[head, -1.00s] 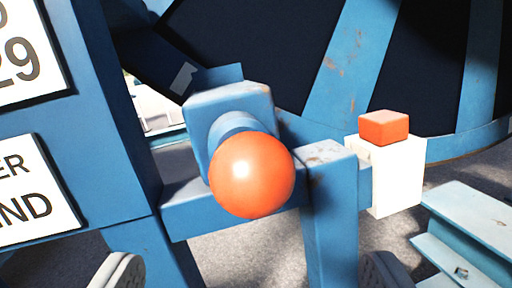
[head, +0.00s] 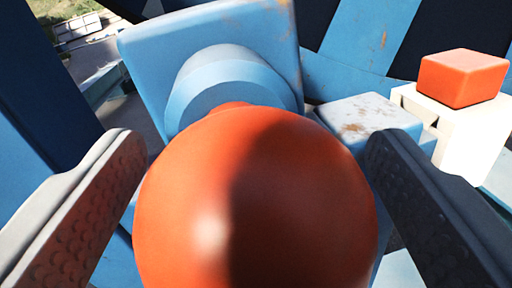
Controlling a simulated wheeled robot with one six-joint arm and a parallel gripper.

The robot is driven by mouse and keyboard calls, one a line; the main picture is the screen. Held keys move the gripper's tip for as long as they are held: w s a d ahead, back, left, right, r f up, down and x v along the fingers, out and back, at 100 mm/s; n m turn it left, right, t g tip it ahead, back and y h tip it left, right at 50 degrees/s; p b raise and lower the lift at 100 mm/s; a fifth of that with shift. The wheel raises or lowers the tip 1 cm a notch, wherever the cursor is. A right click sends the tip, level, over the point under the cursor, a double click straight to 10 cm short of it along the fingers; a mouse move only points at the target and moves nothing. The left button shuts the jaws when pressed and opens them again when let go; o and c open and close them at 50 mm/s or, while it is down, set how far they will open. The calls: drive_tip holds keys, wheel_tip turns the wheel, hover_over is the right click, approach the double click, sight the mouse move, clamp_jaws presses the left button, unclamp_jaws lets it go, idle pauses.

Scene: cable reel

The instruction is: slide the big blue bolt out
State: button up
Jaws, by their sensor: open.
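The big blue bolt (head: 225,82) shows as a round blue shaft in a square blue housing (head: 150,42). An orange ball knob (head: 255,200) sits on its near end and fills the lower middle of the head view. My gripper (head: 252,150) is open, with one finger on each side of the knob. The left finger lies close to the knob's left side and the right finger close to its right side. I cannot tell whether either finger touches it. The knob hides most of the shaft behind it.
A blue post with a worn top (head: 365,115) stands right of the housing. Further right is a white box (head: 470,135) with an orange block (head: 462,78) on top. The large blue reel (head: 370,40) is behind. A blue upright (head: 40,110) stands at left.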

drive_tip(key=shift+c, duration=0.2)
drive_tip(key=c, duration=1.3)
drive_tip(key=s, duration=1)
drive_tip(key=shift+s+d, duration=0.15)
drive_tip(key=shift+s, duration=0.25)
drive_tip(key=shift+f, duration=0.1)
drive_tip(key=o, duration=1.3)
drive_tip(key=shift+s, duration=0.15)
drive_tip(key=shift+o, duration=0.2)
drive_tip(key=s+a, duration=0.2)
drive_tip(key=s, duration=1.5)
drive_tip(key=shift+a, duration=0.35)
drive_tip(key=shift+s, duration=0.1)
